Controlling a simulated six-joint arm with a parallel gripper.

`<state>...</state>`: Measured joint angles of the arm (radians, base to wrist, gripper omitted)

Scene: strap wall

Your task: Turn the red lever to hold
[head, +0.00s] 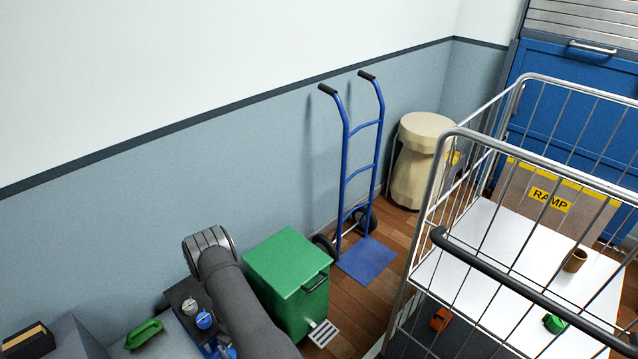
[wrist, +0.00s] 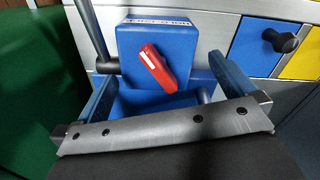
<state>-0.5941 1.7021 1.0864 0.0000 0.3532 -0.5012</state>
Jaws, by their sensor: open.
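The red lever (wrist: 158,72) is mounted on the front of a blue box (wrist: 183,42) in the wrist view. It slants from upper left to lower right and has a white mark near its upper end. A white label strip (wrist: 155,21) runs along the box's top edge; its print is too small to read. My gripper (wrist: 161,70) is open, with one blue finger on each side of the box's lower part. The lever lies between the fingers in the picture, with no visible contact. In the head view my arm covers this area and I cannot make out the lever.
A dark bar (wrist: 92,38) rises just left of the box. A drawer with a black knob (wrist: 280,41) is at right. A green bin (head: 288,275) stands beside my arm in the head view. A blue hand truck (head: 362,180) and a wire cage cart (head: 545,80) stand farther off.

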